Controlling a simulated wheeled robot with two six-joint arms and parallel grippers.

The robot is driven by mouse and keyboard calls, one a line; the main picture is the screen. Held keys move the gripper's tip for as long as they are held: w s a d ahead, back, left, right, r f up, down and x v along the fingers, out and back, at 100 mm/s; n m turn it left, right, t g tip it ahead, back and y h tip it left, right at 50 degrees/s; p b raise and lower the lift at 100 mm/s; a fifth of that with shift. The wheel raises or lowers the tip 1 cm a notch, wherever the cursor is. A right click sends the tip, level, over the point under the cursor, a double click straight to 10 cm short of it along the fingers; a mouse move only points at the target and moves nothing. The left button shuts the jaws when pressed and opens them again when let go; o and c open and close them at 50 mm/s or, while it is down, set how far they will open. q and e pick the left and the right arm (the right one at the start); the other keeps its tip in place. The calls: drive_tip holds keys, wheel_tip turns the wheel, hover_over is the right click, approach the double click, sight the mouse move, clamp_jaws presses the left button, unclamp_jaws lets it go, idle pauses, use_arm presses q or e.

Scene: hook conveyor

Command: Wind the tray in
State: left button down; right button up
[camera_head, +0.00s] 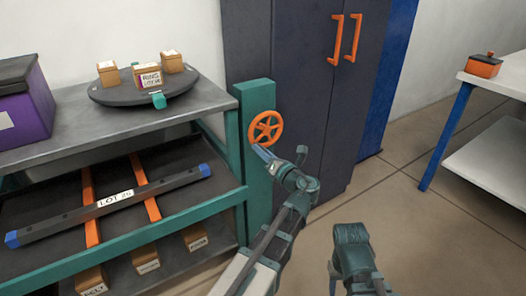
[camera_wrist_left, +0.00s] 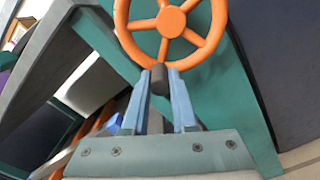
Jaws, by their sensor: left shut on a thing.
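An orange handwheel (camera_head: 266,128) sits on a teal post (camera_head: 258,185) at the right end of the shelving. In the left wrist view the wheel (camera_wrist_left: 171,21) has a dark knob (camera_wrist_left: 159,80) at its lower rim. My left gripper (camera_head: 262,152) is at the wheel's bottom; its blue fingers (camera_wrist_left: 160,85) are shut on the knob. A long dark bar with blue ends (camera_head: 110,200), labelled LOT, lies across two orange strips on the middle shelf. I cannot tell which part is the tray. My right arm (camera_head: 352,250) shows at the bottom; its jaws are unclear.
A dark round turntable (camera_head: 120,97) with several small boxes and a purple box (camera_head: 20,105) stand on the top shelf (camera_head: 60,137). Small boxes sit on the low shelf. A dark cabinet (camera_head: 310,90) stands behind the wheel. A white table (camera_head: 500,75) is right; floor between is clear.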

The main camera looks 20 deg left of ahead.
idle(0.4)
use_arm(q)
drive_tip(key=c, duration=0.7)
unclamp_jaws()
drive_tip(key=shift+s, duration=0.1)
